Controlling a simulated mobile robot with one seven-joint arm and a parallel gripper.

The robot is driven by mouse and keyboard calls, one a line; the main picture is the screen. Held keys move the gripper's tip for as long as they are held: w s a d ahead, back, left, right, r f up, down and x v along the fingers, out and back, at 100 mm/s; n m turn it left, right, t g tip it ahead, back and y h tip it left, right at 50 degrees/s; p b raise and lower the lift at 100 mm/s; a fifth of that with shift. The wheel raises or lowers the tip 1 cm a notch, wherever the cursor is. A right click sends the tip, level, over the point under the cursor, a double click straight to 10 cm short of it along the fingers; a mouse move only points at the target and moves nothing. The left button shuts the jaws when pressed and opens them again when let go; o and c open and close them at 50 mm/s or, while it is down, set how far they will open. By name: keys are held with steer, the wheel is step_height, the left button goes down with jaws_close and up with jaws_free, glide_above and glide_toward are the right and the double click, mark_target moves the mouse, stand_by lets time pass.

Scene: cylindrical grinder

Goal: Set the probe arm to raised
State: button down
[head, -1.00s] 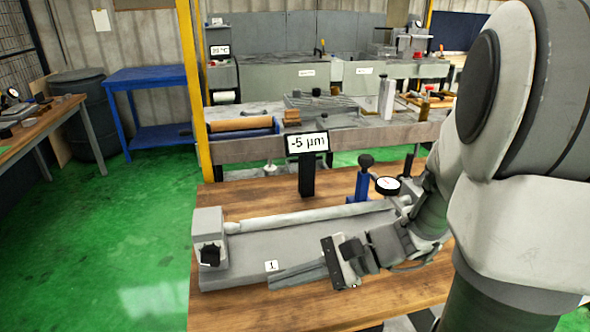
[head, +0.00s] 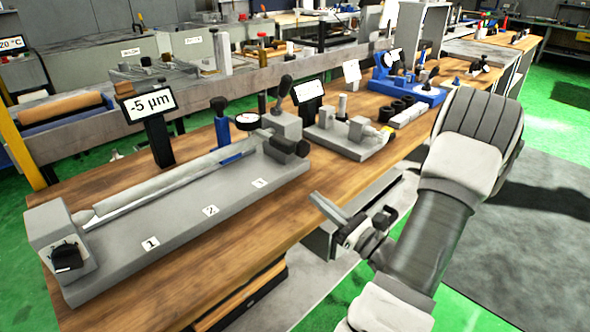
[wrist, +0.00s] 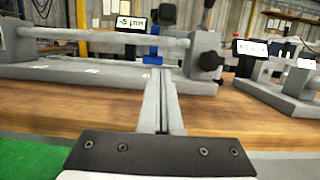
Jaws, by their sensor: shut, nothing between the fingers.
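The probe arm appears to be the part on the blue post (head: 226,138) behind the workpiece bar, with a black knob (head: 219,105) on top and a round dial gauge (head: 247,121) beside it. Its exact pose is too small to tell. The long grey bar (head: 170,182) lies between the end blocks of the grey bench fixture (head: 190,225). My gripper (head: 318,203) is shut and empty, in front of the table edge to the right of the fixture. In the wrist view the closed fingers (wrist: 159,95) point toward the fixture; the blue post (wrist: 153,55) stands partly hidden behind the bar.
A display reading -5 µm (head: 148,104) stands behind the bar. A black-balled lever (head: 284,86) rises from the right end block. A second small fixture (head: 350,137) and a blue device (head: 408,90) stand farther right. Bare wood (head: 230,255) runs along the table front.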

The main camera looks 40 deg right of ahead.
steer(key=shift+s+d+f, duration=0.1)
steer(key=shift+d, duration=0.15)
steer(key=b+x, duration=0.1)
steer(key=x, duration=0.9)
steer(key=shift+w+a, duration=0.1)
steer(key=shift+w, duration=0.1)
steer(key=shift+s+r, duration=0.2)
steer(key=shift+r, duration=1.75)
steer(key=shift+r, duration=0.1)
